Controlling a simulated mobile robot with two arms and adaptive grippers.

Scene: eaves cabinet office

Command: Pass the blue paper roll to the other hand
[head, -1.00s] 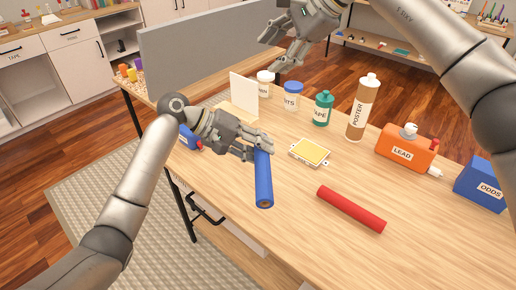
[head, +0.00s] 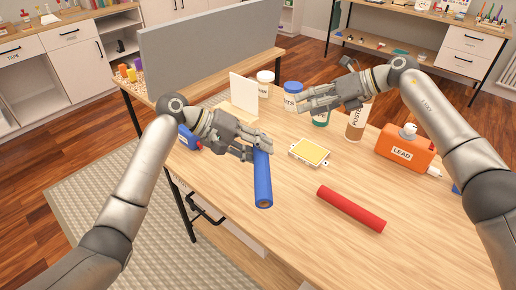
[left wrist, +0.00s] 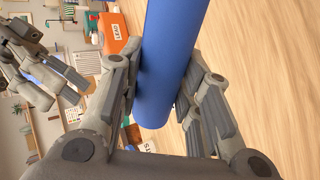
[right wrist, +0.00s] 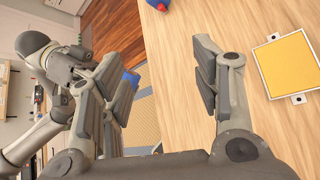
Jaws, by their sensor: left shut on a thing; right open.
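The blue paper roll (head: 263,180) is held by my left gripper (head: 253,152) near its far end, over the left part of the table. In the left wrist view the blue roll (left wrist: 168,65) passes between the two fingers of my left gripper (left wrist: 165,105). My right gripper (head: 312,98) is open and empty, farther back and to the right of the left one, above the jars. In the right wrist view my right gripper's fingers (right wrist: 165,95) stand apart with bare tabletop and floor between them. A small blue piece, likely the roll's end, shows behind one finger there.
A red roll (head: 351,209) lies on the wooden table (head: 300,245). A yellow pad (head: 310,152) lies between. Behind stand jars (head: 292,95), a brown poster tube (head: 356,122) and an orange LEAD box (head: 403,150). A grey divider (head: 210,50) runs along the back left.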

